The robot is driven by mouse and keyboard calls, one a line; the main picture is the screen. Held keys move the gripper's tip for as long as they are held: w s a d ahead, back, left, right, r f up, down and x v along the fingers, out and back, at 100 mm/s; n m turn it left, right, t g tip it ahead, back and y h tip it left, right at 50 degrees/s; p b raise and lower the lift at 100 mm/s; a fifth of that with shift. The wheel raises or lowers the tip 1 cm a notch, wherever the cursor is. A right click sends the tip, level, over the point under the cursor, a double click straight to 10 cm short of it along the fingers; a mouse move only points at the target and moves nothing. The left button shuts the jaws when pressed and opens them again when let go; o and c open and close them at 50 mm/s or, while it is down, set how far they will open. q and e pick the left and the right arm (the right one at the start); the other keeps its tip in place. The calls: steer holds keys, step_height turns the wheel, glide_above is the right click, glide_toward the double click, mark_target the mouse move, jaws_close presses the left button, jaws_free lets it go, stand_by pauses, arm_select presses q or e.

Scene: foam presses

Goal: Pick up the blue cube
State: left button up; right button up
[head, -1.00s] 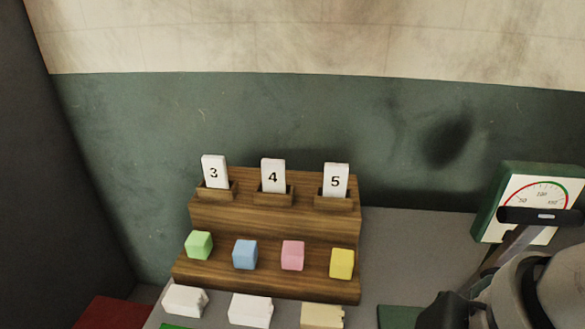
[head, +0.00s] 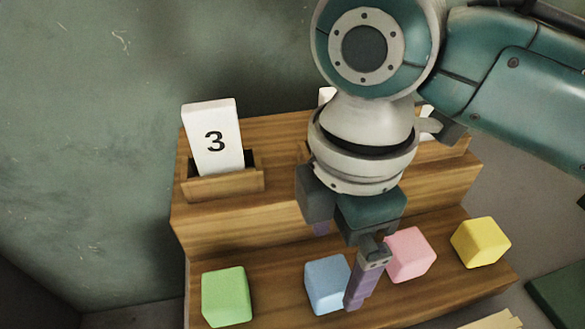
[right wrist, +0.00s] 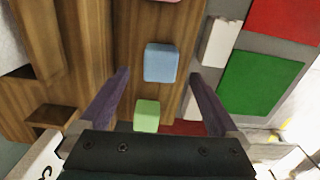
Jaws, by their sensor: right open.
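The blue cube (head: 326,284) sits on the lower step of the wooden stand, between the green cube (head: 226,296) and the pink cube (head: 410,254). My right gripper (head: 338,266) is open above the step, with one finger in front of the blue cube's right side in the head view. In the right wrist view the blue cube (right wrist: 161,62) lies ahead of the fingertips, roughly in line with the space between them. The gripper (right wrist: 164,88) holds nothing. My left gripper is in neither view.
A yellow cube (head: 480,242) sits at the step's right end. The number 3 card (head: 213,139) stands in a holder on the upper step (head: 282,127); other cards are mostly hidden by my arm. A green pad (right wrist: 261,82) and a red pad (right wrist: 284,20) lie beside the stand.

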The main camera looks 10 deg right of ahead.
mark_target(331, 275)
step_height(331, 275, down, 6)
steer(key=shift+s+r, duration=0.1)
steer(key=shift+r, duration=0.05)
steer(key=c, duration=1.4)
steer(key=shift+r, duration=0.2)
